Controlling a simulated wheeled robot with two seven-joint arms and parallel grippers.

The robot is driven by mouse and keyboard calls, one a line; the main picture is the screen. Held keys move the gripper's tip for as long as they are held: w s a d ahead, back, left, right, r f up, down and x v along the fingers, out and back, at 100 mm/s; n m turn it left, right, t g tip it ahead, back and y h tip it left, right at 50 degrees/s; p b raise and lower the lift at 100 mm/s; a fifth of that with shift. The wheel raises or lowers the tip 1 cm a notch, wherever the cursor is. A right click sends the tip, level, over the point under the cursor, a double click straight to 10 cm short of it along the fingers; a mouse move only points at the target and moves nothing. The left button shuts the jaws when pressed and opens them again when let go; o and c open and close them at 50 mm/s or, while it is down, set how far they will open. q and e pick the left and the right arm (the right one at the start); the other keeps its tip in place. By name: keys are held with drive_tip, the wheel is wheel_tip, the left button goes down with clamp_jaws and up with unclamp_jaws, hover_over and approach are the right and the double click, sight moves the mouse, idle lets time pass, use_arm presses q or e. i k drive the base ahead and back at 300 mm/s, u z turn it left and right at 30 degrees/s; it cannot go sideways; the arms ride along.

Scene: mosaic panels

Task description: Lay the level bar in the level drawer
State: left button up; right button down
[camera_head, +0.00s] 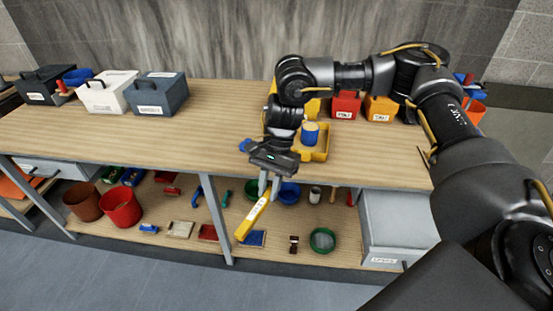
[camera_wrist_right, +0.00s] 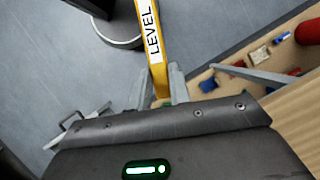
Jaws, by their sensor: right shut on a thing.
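The level bar (camera_head: 254,218) is yellow with a white label reading LEVEL in the wrist view (camera_wrist_right: 152,40). My right gripper (camera_head: 268,186) is shut on one end of it, just off the bench's front edge. The bar hangs tilted, its free end down to the left in the head view. A grey drawer unit (camera_head: 393,222) sits under the bench at the right; its front has a label too small to read and a handle. I cannot tell whether it stands open. My left gripper is not in view.
The bench top (camera_head: 210,125) is clear in the middle. A yellow tray (camera_head: 318,148) with a blue cup stands behind my gripper. Below, the shelf (camera_head: 185,245) holds a red bucket (camera_head: 121,207), a green ring-shaped item (camera_head: 322,240) and several small tools. Another grey drawer (camera_head: 55,168) is at left.

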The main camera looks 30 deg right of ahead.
sight(410, 237)
drive_tip(key=u, duration=2)
drive_tip(key=k, duration=1.9)
drive_tip(key=z, duration=1.4)
